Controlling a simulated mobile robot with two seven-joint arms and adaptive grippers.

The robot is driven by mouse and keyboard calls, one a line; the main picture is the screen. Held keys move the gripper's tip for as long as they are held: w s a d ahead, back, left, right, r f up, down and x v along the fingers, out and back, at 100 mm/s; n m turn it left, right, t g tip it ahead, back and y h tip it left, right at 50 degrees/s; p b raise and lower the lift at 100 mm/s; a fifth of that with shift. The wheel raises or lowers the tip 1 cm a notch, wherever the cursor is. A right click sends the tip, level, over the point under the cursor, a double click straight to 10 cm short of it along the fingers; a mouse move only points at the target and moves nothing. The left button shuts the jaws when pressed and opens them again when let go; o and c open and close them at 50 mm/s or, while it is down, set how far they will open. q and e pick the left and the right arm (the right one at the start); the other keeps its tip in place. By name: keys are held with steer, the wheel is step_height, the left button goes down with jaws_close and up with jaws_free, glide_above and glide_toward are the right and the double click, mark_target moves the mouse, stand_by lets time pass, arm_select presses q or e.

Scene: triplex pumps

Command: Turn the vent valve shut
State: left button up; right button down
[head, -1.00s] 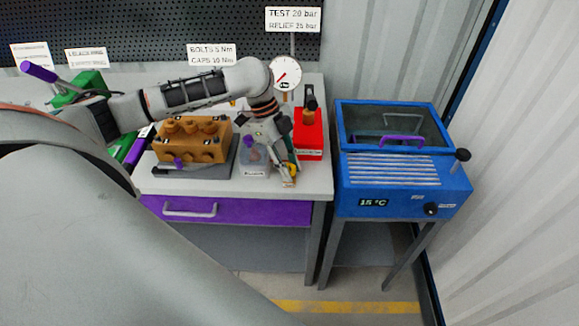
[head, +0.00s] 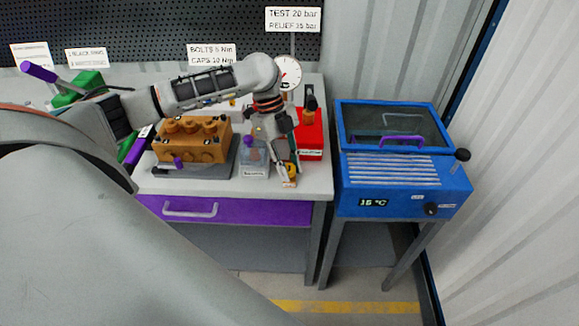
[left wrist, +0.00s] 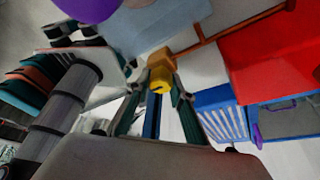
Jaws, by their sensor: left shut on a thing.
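The vent valve is a small yellow piece (left wrist: 160,72) on a thin copper-coloured pipe; in the head view its yellow end (head: 290,183) shows at the front edge of the bench. My left gripper (head: 287,178) reaches down to it from above. In the left wrist view the fingertips (left wrist: 159,86) are on either side of the yellow piece, shut on it. The fingers partly hide the valve, and I cannot read its exact angle. My right gripper is not in view.
A brown pump block (head: 192,140) stands left of the gripper. A clear box with a purple knob (head: 250,143) is close beside it, and a red pump box (head: 310,140) is behind right. A white gauge (head: 288,72) is partly behind my arm. A blue cooler (head: 400,185) stands right.

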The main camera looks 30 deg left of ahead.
arm_select(q)
steer(key=o, duration=1.1)
steer(key=v, duration=1.2)
steer(key=shift+w, duration=0.1)
